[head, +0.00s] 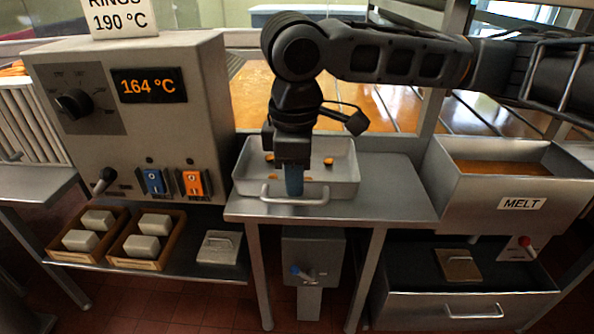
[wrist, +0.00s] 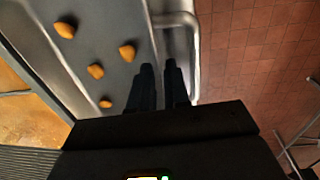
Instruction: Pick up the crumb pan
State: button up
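The crumb pan (head: 344,190) is a shallow grey metal tray with a bar handle (head: 295,201) on its front wall. It stands on a small steel table, and several orange-brown crumbs lie in it. In the wrist view, the pan (wrist: 103,25) fills the upper left and its handle (wrist: 194,50) is to the right of the fingers. My gripper (head: 293,190) points down at the pan's front side, near the handle. In the wrist view, my gripper's fingers (wrist: 159,68) are apart, with a narrow gap near the front rim. I cannot tell whether they touch the pan.
A control box (head: 140,125) reading 164 °C stands at left. A MELT tank (head: 470,205) stands at right. Wooden trays with pale blocks (head: 97,218) sit on a low shelf. The small table (head: 395,190) is clear right of the pan.

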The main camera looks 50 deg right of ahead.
jog(key=shift+f, duration=0.7)
jog(key=shift+c, duration=0.3)
grip_shut()
dwell(0.6)
